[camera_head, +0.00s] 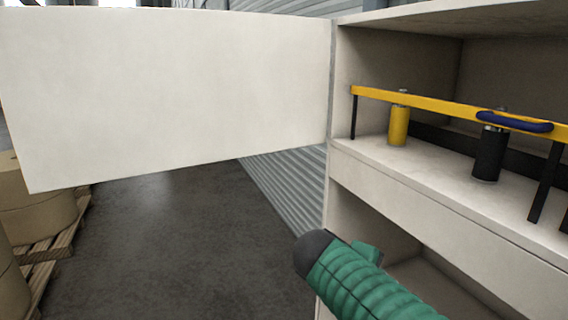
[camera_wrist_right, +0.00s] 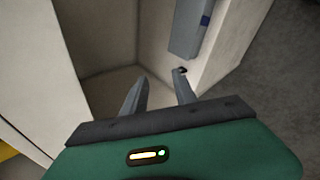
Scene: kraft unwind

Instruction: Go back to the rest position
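My right gripper (camera_wrist_right: 160,77) shows in the right wrist view with its two grey fingers apart and nothing between them. Past the fingertips is the inside corner of a pale cabinet-like space. In the head view a green ribbed part of my own arm with a black end reaches in from the lower right, in front of the cabinet (camera_head: 440,205); no gripper fingers show there. My left gripper is in neither view.
The cabinet door (camera_head: 170,95) stands wide open to the left. On the shelf, a yellow cylinder (camera_head: 398,125) and a black cylinder (camera_head: 488,155) stand at a yellow bar (camera_head: 430,102) with a blue loop (camera_head: 515,122). Brown rolls (camera_head: 35,200) sit on pallets at left. The dark floor (camera_head: 170,250) between is clear.

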